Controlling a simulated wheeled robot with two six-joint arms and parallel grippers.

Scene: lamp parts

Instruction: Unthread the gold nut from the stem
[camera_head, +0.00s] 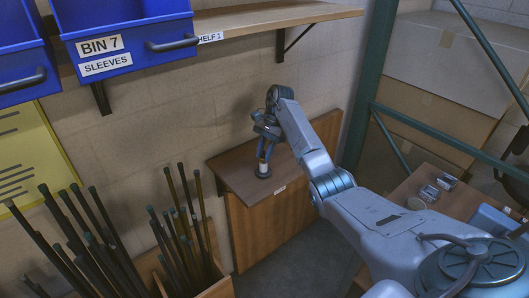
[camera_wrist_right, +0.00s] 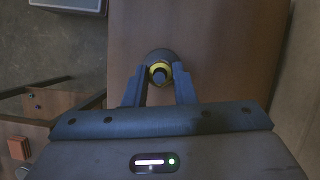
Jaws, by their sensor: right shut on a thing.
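My right gripper (camera_head: 265,149) reaches down over a small wooden ledge on the wall. In the right wrist view my right gripper (camera_wrist_right: 160,74) has its two dark fingers on either side of the gold nut (camera_wrist_right: 151,71), shut on it. The nut shows as a yellow ring around the dark end of the stem (camera_wrist_right: 160,76). In the head view the stem (camera_head: 263,168) stands upright below the fingers, with a pale section above a dark round base (camera_head: 263,175). The fingers hide part of the nut. My left gripper is not in view.
The wooden ledge (camera_head: 235,178) is otherwise clear. Bins of dark rods (camera_head: 185,240) stand at lower left. Blue bins (camera_head: 125,45) sit on the upper shelf (camera_head: 270,17). A green metal post (camera_head: 368,85) and a table with small parts (camera_head: 460,198) are at right.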

